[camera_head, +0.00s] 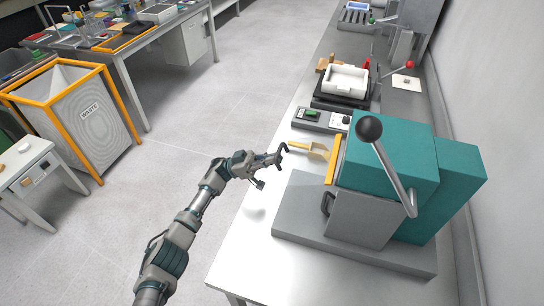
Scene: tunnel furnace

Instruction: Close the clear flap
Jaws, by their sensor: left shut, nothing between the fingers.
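The teal furnace (390,155) stands on a grey base plate on the right-hand bench. Its grey front panel (360,220) has a dark handle (327,203) at its left edge. A yellow strip (333,160) stands along the furnace's left side; it may be the edge of the clear flap, but the transparent part cannot be made out. My left gripper (277,158) is shut and empty above the bench edge, left of the yellow strip and apart from it. My right gripper is not in view.
A lever with a black ball knob (369,129) rises before the furnace. A white tray (345,80) stands farther back. The bench's near left part (245,255) is clear.

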